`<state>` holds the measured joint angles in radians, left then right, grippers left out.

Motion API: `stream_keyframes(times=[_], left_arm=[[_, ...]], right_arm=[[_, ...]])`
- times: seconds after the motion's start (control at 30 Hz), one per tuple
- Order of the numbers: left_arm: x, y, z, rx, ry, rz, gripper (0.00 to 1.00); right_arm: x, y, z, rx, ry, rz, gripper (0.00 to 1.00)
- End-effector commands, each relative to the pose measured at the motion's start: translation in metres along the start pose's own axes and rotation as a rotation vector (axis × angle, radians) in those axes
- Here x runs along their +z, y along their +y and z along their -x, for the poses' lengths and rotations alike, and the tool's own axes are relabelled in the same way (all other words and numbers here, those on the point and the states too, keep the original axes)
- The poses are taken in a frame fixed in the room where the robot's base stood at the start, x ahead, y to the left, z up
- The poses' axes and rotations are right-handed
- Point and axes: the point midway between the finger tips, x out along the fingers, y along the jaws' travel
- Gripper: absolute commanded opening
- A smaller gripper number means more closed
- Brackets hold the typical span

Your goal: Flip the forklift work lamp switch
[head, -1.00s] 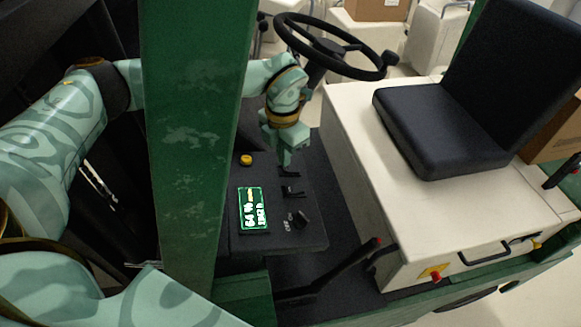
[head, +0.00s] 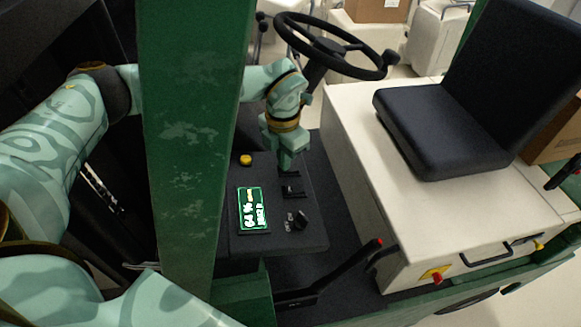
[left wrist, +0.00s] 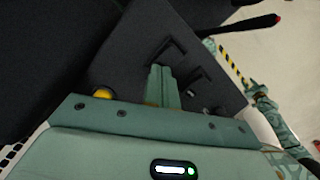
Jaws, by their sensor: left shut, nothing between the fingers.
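The forklift's dark dash panel (head: 310,225) carries a lit green display (head: 253,210), a yellow button (head: 246,160), black rocker-like switches (head: 292,190) and a black knob (head: 300,221) with small white lettering. I cannot tell from the labels which one is the work lamp switch. My left gripper (head: 286,168) is shut and empty, pointing down close to the upper black switch. In the left wrist view the shut fingers (left wrist: 163,78) lie between two black bracket-shaped switches (left wrist: 166,54); contact cannot be told. The yellow button (left wrist: 103,94) is partly hidden there. My right gripper is not in view.
A green post (head: 190,130) stands in front of my left arm. The steering wheel (head: 335,45) is just above and right of the gripper. A black lever with a red tip (head: 345,265), a white body and a black seat (head: 445,115) are to the right.

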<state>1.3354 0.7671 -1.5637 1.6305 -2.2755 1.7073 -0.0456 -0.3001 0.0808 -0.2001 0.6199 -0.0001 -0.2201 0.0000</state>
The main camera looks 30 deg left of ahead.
Motion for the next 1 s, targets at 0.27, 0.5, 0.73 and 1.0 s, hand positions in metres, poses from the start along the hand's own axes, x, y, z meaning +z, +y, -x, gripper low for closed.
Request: stream_keyframes(times=[0.27, 0.5, 0.73, 1.0], left_arm=[[0.0, 0.0, 0.02, 0.0, -0.001, 0.0, 0.0], [0.0, 0.0, 0.044, 0.001, -0.001, 0.0, 0.0], [0.0, 0.0, 0.066, 0.001, -0.001, 0.0, 0.0], [0.0, 0.0, 0.071, 0.0, 0.0, 0.0, 0.0]], right_arm=[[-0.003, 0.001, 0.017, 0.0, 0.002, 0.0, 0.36], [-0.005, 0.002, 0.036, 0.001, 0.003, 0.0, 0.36], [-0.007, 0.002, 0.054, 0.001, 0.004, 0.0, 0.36], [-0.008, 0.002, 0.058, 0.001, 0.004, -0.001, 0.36]])
